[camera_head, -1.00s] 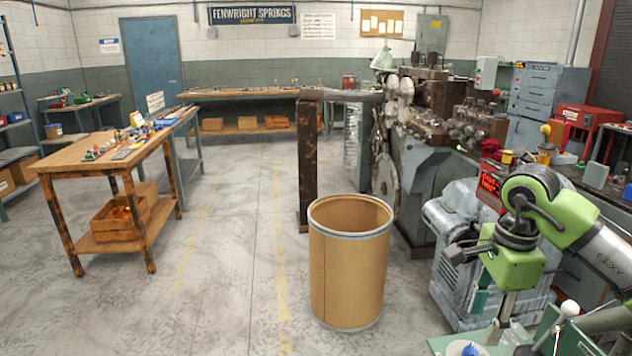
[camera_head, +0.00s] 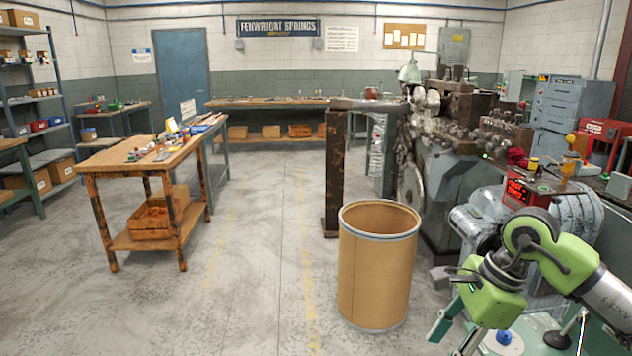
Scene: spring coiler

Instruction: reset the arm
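My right arm (camera_head: 572,262), green and silver, comes in from the lower right and bends down in front of the grey machine. Its green wrist section (camera_head: 492,303) hangs low, to the right of the fibre drum. Thin dark parts show at the left of that wrist, but I cannot make out the fingertips or whether they are apart. No held object is clear. My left arm and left gripper are not in view.
An open brown drum (camera_head: 377,265) stands on the floor in front of the spring coiler (camera_head: 440,180). A wooden workbench (camera_head: 150,163) with small parts stands at left. A rusty post (camera_head: 334,185) rises behind the drum. The floor between bench and drum is clear.

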